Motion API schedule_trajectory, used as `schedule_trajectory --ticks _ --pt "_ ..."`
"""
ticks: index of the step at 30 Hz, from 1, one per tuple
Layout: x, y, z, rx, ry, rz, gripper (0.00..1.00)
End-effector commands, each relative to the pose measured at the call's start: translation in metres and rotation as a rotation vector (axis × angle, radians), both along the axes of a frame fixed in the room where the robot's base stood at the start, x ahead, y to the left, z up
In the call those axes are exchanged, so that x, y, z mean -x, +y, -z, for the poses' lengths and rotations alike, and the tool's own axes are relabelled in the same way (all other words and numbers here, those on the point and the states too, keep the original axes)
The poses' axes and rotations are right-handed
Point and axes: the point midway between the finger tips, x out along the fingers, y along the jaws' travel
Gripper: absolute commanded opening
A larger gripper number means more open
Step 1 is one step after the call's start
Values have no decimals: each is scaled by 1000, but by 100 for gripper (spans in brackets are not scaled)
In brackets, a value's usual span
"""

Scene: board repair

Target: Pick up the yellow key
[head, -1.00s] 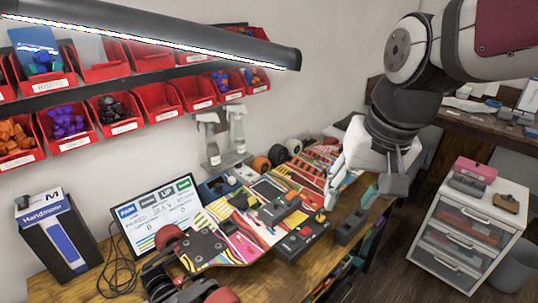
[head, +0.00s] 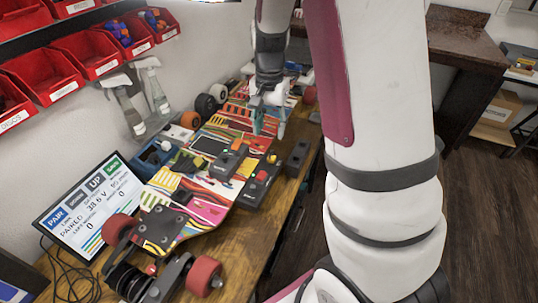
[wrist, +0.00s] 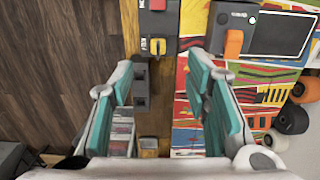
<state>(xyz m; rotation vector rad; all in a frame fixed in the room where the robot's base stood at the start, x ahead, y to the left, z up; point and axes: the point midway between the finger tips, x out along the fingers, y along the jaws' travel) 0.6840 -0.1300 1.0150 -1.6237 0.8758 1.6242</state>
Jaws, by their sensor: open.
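The yellow key (wrist: 157,46) sits at one end of a dark grey box (wrist: 156,22) that also carries a red button. In the wrist view it lies a little beyond and between my open fingertips. In the head view the key (head: 272,158) is a small yellow spot at the far end of the box, just past the red button (head: 261,175). My gripper (wrist: 163,75), with teal finger pads, is open and empty. In the head view my gripper (head: 269,124) hangs over the far part of the colourful skateboard (head: 212,188), beyond the key. Exact height above it is unclear.
A second dark box with an orange part (wrist: 233,43) stands beside the right finger in the wrist view. A black block (head: 298,158) is right of the key's box. A tablet (head: 92,205) and spray bottles (head: 152,90) stand on the left.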

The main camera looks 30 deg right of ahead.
Motion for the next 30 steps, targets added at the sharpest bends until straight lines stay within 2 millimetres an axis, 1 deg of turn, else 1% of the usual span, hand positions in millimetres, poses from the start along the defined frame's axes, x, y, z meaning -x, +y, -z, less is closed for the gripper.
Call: schedule_trajectory --ticks 1,6,9,14,17,21,24,27,30 --pt "1 0 12 -1 4 0 43" --pt "1 0 40 -2 2 -1 43" --pt "1 0 50 -1 2 -2 43" --pt "1 0 58 0 1 -3 43" --pt "3 0 70 -1 3 -1 43" --pt "4 -1 91 -1 4 -2 43" --pt "3 -1 101 -1 2 -2 43" --pt "2 -1 106 -1 -1 -2 43" --pt "2 -1 106 -1 -1 -3 43"
